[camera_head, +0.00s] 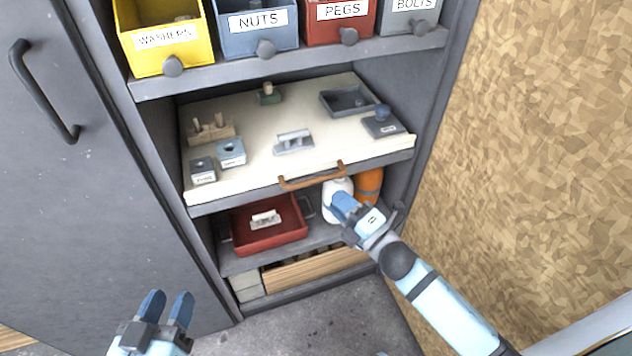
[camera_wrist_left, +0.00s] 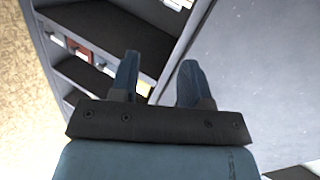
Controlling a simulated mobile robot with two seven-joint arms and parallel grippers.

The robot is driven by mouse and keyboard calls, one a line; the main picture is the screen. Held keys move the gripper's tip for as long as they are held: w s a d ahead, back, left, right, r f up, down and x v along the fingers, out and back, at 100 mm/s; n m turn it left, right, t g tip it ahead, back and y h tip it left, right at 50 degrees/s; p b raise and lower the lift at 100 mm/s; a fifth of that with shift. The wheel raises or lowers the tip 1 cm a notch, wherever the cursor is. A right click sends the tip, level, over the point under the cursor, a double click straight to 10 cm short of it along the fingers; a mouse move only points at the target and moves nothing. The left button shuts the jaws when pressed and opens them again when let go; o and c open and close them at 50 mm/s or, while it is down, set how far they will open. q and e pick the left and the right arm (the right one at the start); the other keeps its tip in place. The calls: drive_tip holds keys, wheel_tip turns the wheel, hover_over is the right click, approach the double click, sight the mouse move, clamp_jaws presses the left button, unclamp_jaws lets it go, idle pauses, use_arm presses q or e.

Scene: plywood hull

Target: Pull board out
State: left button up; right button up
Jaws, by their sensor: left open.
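The cream board (camera_head: 245,181) lies on the middle shelf of the cabinet, with small blocks and trays on top. A brown bar handle (camera_head: 311,181) is on its front edge. My right gripper (camera_head: 343,203) is below and to the right of the handle, apart from it in the picture, in front of a white bottle. Its fingers overlap in this view, so I cannot tell whether they are open. My left gripper (camera_head: 165,306) is open and empty, low at the left in front of the cabinet. Its two spread fingers (camera_wrist_left: 158,78) also show in the left wrist view.
Yellow (camera_head: 160,38), blue, red and grey bins stand on the shelf above. Below the board are a red tray (camera_head: 270,240), the white bottle (camera_head: 329,211) and an orange container (camera_head: 369,182). A grey door (camera_head: 85,170) is at left, a chipboard wall (camera_head: 540,150) at right.

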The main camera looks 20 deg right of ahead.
sight(316, 178)
use_arm(q)
drive_tip(key=shift+d+r+t+h+b, duration=0.15)
drive_tip(key=shift+d+r+t+b, duration=0.1)
drive_tip(key=shift+r, duration=0.3)
drive_tip(key=shift+d+r+t+h+b, duration=0.15)
drive_tip(key=shift+r+b, duration=0.05)
drive_tip(key=shift+r, duration=0.3)
use_arm(e)
drive_tip(key=shift+x, duration=3.9)
drive_tip(key=shift+c, duration=0.5)
clamp_jaws()
